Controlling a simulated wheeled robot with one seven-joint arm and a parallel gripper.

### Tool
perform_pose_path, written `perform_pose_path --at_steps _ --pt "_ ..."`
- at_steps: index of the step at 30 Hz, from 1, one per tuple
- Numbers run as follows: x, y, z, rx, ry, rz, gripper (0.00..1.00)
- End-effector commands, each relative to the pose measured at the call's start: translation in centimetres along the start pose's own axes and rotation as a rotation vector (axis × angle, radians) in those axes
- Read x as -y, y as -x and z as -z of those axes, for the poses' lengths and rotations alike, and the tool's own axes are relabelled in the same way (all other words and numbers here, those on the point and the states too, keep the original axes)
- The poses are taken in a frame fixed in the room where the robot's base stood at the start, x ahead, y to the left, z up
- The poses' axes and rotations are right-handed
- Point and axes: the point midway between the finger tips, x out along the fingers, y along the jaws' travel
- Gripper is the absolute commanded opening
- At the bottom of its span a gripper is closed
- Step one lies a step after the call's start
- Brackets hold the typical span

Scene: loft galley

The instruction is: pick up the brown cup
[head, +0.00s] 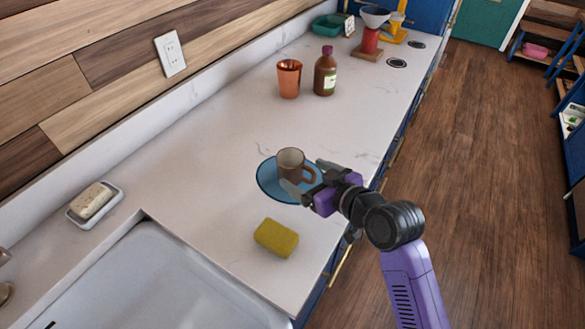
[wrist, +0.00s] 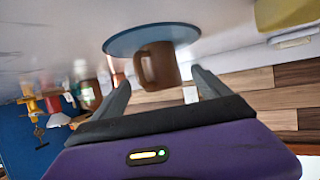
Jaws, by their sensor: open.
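The brown cup (head: 290,165) stands upright on a round blue plate (head: 268,186) on the white counter. Its handle points right, toward my gripper, in the head view. My gripper (head: 306,180) is open, with its fingers reaching over the plate at the cup's right side. In the wrist view, which is upside down, the cup (wrist: 157,66) lies ahead and between the open fingers of my gripper (wrist: 160,85), and the blue plate (wrist: 125,43) shows above it. I cannot tell whether the fingers touch the cup.
A yellow sponge (head: 276,238) lies near the plate. A copper tumbler (head: 289,79) and a brown bottle (head: 325,74) stand farther back. A soap dish (head: 112,198) and a sink (head: 150,280) are at left. The counter between plate and tumbler is clear.

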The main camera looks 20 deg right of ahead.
Motion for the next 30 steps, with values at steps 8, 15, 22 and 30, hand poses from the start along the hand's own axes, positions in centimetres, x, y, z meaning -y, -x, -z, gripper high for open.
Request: perform_pose_path --at_steps 8,15,22,30 --pt "0.2 -3.0 0.3 0.0 -0.001 0.001 0.87" --pt "0.1 -5.9 0.1 -0.001 -0.002 -0.002 0.87" --pt "0.1 -6.3 0.1 -0.002 0.001 -0.002 0.87" --pt "0.1 -6.3 0.1 -0.002 0.001 -0.002 0.47"
